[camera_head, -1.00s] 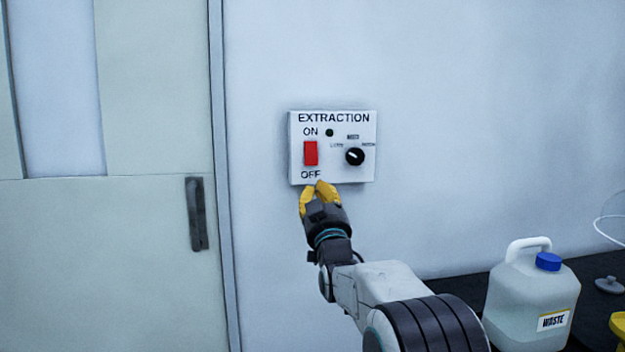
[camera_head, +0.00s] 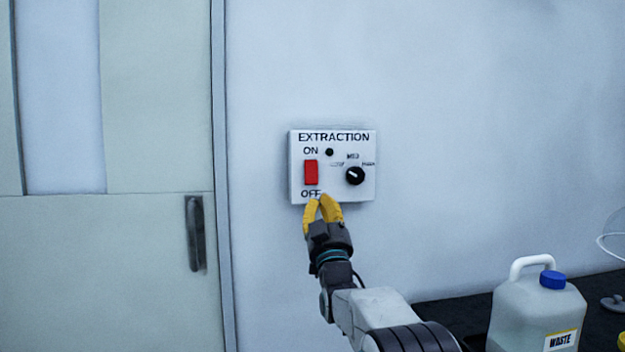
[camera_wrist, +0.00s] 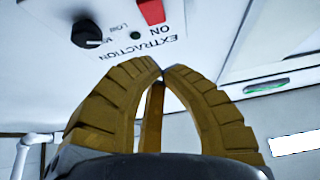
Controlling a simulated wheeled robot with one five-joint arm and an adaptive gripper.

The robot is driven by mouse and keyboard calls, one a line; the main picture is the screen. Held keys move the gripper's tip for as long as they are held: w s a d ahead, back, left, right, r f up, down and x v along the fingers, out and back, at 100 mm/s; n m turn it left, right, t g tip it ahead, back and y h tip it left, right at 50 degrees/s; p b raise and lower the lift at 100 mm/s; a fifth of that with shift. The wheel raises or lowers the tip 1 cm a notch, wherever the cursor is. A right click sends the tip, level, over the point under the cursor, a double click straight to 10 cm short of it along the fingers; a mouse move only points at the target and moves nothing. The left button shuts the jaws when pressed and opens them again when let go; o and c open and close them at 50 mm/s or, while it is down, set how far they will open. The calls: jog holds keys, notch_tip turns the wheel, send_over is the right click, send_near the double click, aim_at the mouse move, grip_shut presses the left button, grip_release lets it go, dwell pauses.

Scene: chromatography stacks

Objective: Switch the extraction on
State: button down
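The white extraction box (camera_head: 340,194) is on the wall, with a red rocker switch (camera_head: 311,172) between ON above and OFF below. A small dark lamp (camera_head: 329,152) is beside ON; it looks unlit. Which way the rocker is pressed I cannot tell. My gripper (camera_head: 324,198) is just below the switch, its yellow fingertips overlapping the box's lower edge near OFF. The wrist view shows the box upside down, the red switch (camera_wrist: 150,10) cut off at the top. There my gripper (camera_wrist: 162,74) has its tips together with nothing held. Contact with the box is not visible.
A black knob (camera_head: 355,176) is on the box, right of the switch. A door with a dark handle (camera_head: 195,233) is at left. A waste jug (camera_head: 538,308) with a blue cap stands on the dark bench at lower right. The wall around the box is clear.

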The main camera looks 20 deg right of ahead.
aim_at(311, 176)
jog(key=shift+w+f+p+x, duration=0.35)
jog(key=shift+p+x, duration=0.35)
jog(key=shift+x, duration=1.25)
jog(key=shift+w+f+p+x, duration=0.15)
jog(key=shift+f+p+x, duration=0.45)
jog(key=shift+x, duration=1.3)
jog(key=shift+w+f+p+x, duration=0.25)
jog(key=shift+p+x, duration=0.6)
jog(key=shift+x, duration=1.1)
jog(key=shift+d, duration=0.1)
jog(key=shift+w, duration=0.1)
jog(key=shift+w+d+f, duration=0.1)
jog(key=shift+w+f, duration=0.3)
jog(key=shift+w, duration=0.2)
jog(key=shift+r, duration=0.1)
jog(key=shift+s, duration=0.2)
